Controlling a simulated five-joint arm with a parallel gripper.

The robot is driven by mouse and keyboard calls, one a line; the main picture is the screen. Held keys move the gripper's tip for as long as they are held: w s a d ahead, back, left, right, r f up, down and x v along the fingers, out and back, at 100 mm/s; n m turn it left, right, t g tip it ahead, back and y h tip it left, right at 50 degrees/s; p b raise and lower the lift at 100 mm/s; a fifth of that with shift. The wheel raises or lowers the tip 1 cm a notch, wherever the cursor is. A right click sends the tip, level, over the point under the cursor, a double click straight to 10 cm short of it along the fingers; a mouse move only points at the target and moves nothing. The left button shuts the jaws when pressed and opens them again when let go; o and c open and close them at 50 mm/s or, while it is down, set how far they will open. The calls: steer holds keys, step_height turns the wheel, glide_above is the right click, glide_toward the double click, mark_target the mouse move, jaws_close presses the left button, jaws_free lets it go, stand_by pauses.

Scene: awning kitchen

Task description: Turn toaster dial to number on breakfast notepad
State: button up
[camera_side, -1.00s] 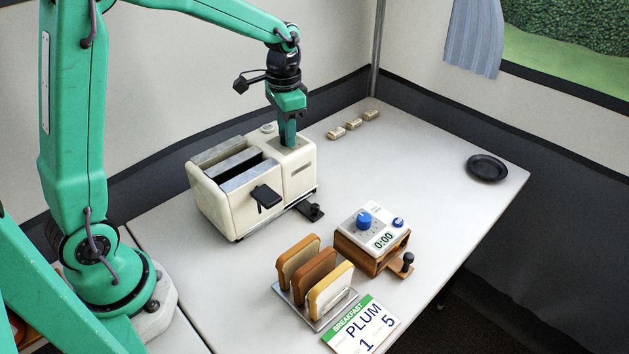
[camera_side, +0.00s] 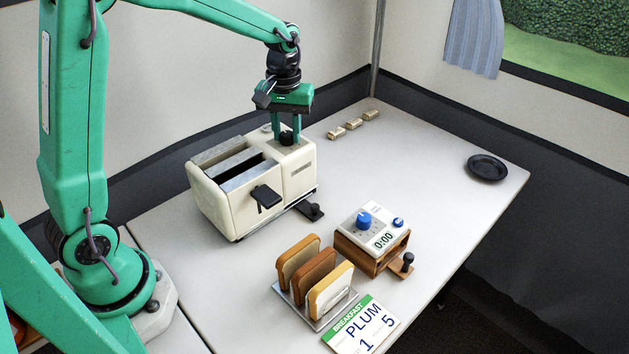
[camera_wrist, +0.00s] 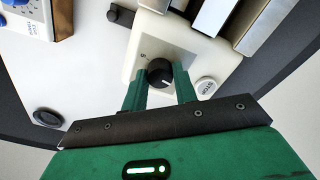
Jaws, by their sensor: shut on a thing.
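The cream toaster (camera_side: 225,200) stands on the table with its two slots and a black lever at the front. Its black dial (camera_side: 286,138) is on the top at the right end. My gripper (camera_side: 286,130) points down over the dial, and its green fingers are shut on it. The wrist view shows the dial (camera_wrist: 159,73) between the fingers, with a white pointer mark; a digit 5 shows beside it, other numbers are hidden.
A black plate (camera_side: 487,168) is at the far right, and several small beige blocks (camera_side: 353,124) lie at the back. The right middle of the table is clear.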

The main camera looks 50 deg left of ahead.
mark_target(287, 133)
steer(key=shift+n, duration=1)
steer(key=o, duration=1)
steer(key=shift+c, duration=0.2)
steer(key=shift+r, duration=0.1)
step_height(287, 133, up, 7)
steer(key=shift+r, duration=0.35)
steer(key=shift+s+r, duration=0.1)
